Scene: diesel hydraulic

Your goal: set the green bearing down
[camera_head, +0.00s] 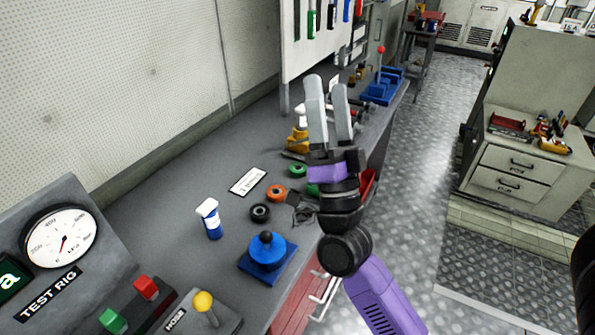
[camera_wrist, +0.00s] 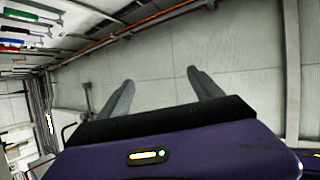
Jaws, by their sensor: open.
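A green bearing (camera_head: 298,170), a small ring, lies on the grey bench top just left of my arm. A second green piece (camera_head: 312,188) shows nearby, partly hidden behind my wrist, and I cannot tell what it is. My gripper (camera_head: 327,88) points upward above the bench, with its two grey fingers apart and nothing between them. In the wrist view the open fingers (camera_wrist: 160,80) face a pale wall or ceiling, and no bearing shows there.
An orange ring (camera_head: 276,193) and a black ring (camera_head: 260,212) lie beside the green bearing, near a white label card (camera_head: 248,181). A blue-and-white bottle (camera_head: 210,219) and a blue fixture (camera_head: 267,255) stand nearer. A blue vise-like tool (camera_head: 381,88) is farther back. Bare bench lies left of the card.

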